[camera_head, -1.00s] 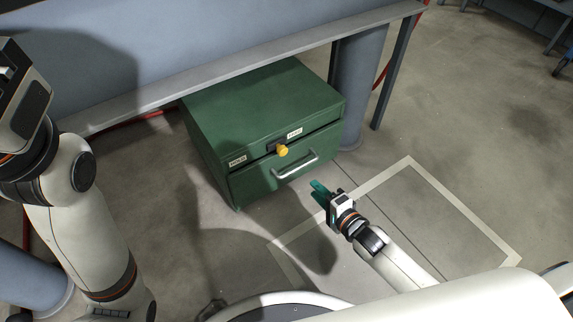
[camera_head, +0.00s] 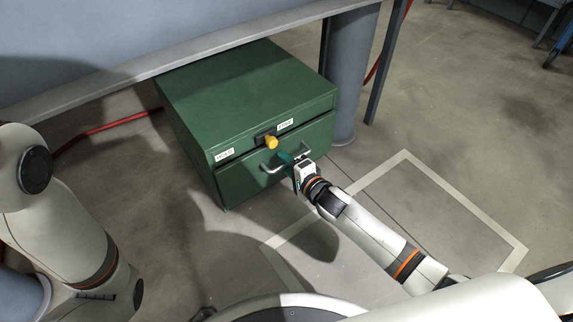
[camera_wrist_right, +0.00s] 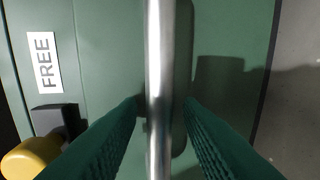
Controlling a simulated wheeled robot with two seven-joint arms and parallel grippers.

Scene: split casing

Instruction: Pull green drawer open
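The green drawer (camera_head: 236,187) is the front of a green metal cabinet (camera_head: 235,90) under the bench, and it looks flush with the cabinet. Its silver bar handle (camera_head: 271,169) is partly hidden by my right gripper (camera_head: 288,160). In the right wrist view the handle (camera_wrist_right: 159,50) runs upright between the teal fingers of the right gripper (camera_wrist_right: 160,103), with a visible gap on each side. A yellow knob (camera_head: 271,142) sits above the handle, by a white label reading FREE (camera_wrist_right: 44,61). My left gripper is outside the view.
The grey bench edge (camera_head: 190,63) overhangs the back of the cabinet. A bench leg (camera_head: 350,90) stands close to its right. A red hose (camera_head: 110,127) lies at left. The floor in front, with a pale taped outline (camera_head: 465,205), is clear.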

